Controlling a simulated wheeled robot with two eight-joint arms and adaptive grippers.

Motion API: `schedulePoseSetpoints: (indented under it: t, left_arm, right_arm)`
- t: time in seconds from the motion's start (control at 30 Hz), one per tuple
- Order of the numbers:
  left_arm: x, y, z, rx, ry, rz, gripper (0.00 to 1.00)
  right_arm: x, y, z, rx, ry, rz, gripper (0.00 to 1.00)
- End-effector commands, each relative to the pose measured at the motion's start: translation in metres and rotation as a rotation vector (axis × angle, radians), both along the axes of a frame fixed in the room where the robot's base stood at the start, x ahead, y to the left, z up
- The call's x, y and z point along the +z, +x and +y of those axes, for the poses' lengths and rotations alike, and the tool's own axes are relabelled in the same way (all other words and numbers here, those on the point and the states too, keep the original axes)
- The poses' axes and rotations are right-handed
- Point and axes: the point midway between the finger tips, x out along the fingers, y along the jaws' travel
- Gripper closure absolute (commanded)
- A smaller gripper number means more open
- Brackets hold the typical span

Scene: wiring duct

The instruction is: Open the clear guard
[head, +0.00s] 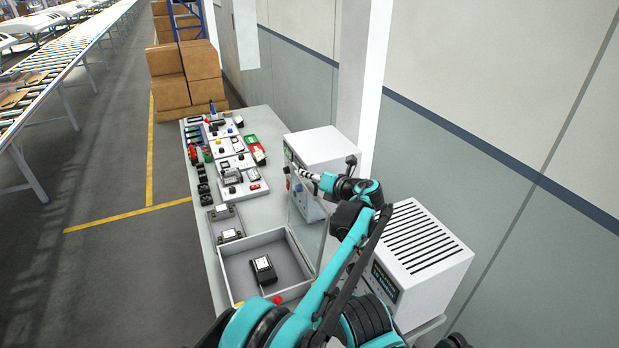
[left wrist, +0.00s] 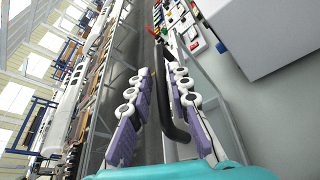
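The clear guard (left wrist: 207,92) shows in the left wrist view as a see-through panel to the right of my left fingers. A black curved bar, which looks like its handle (left wrist: 174,125), runs between the fingers. My left gripper (head: 306,177) is in front of the white box (head: 322,148) in the head view; it also shows in the left wrist view (left wrist: 160,75). Its two fingers are apart, with a gap visible beside the bar; firm contact does not show. My arm hides much of the guard in the head view. My right gripper is out of view.
A grey open bin (head: 232,285) with a black device (head: 264,269) stands at the table's near end. A vented white unit (head: 425,245) is at the right, beside my arm. Several small parts (head: 230,148) cover the far table. The wall is close behind.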

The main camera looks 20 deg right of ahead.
Motion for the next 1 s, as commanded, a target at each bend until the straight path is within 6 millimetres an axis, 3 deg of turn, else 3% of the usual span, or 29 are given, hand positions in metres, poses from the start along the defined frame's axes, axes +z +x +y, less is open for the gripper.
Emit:
schedulePoseSetpoints:
  t: [0.5,1.0]
  left_arm:
    - [0.087,0.000,0.000,0.000,0.000,0.000,0.81]
    - [0.096,0.000,0.000,0.000,0.000,0.000,0.81]
  right_arm:
    - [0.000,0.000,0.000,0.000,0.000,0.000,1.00]
    - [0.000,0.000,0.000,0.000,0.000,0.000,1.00]
